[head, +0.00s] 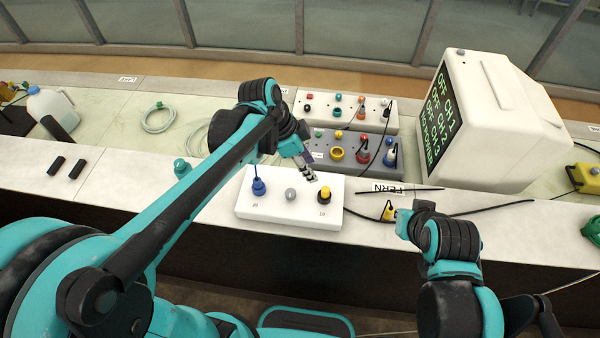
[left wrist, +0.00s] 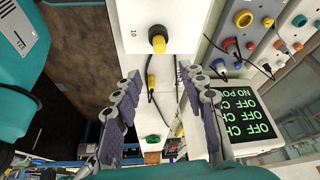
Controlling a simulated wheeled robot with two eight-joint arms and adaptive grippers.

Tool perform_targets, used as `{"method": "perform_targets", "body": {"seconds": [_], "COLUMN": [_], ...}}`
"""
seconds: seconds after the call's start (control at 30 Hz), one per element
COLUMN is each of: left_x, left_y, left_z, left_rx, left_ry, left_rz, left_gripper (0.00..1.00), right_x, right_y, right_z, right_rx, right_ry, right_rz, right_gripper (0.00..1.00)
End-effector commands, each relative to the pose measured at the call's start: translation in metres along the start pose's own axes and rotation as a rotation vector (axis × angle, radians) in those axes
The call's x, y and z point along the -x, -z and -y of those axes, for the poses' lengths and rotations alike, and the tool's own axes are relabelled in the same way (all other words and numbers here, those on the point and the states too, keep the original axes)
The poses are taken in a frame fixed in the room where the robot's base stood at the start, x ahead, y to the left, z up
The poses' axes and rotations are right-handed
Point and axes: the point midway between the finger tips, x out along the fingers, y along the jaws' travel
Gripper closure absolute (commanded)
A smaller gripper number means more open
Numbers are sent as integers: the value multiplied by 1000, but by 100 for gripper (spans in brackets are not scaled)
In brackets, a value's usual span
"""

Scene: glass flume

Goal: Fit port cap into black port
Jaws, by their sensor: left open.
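A white box (head: 270,210) on the bench has three fittings on top: a blue one (head: 259,187) at left, a grey knob (head: 291,195) in the middle, and a yellow cap with black around it (head: 324,194) at right. The yellow cap also shows in the left wrist view (left wrist: 158,42). I cannot make out a bare black port. My left gripper (head: 309,174) is open above the box's far side; in the left wrist view, nothing is between its fingers (left wrist: 160,76). My right gripper (head: 403,224) is beside a yellow plug (head: 388,213); its fingers are not clear.
Behind stand a grey panel (head: 352,147) and a white panel (head: 312,98), both with coloured fittings and cables. A large white monitor (head: 500,120) is at right. A black cable (head: 365,214) runs from the white box's right side.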

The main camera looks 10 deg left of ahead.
Motion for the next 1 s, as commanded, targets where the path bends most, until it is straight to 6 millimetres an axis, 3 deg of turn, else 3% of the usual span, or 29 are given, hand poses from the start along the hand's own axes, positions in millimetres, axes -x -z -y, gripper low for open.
{"method": "perform_targets", "body": {"seconds": [0.17, 0.27, 0.5, 0.7, 1.0], "left_x": [6, 18, 49, 57, 60], "left_y": [-6, -23, -88, -128, -140], "left_z": [-4, -14, -48, -66, -71], "left_rx": [56, 199, 730, 1037, 1147], "left_ry": [28, 101, 400, 581, 642], "left_rz": [7, 22, -20, -132, -192], "left_gripper": [59, 59, 59, 59, 59], "right_x": [0, 0, 0, 0, 0], "right_y": [0, 0, 0, 0, 0], "right_z": [0, 0, 0, 0, 0], "right_rx": [0, 0, 0, 0, 0], "right_ry": [0, 0, 0, 0, 0], "right_rz": [0, 0, 0, 0, 0], "right_gripper": [100, 100, 100, 100, 100]}}
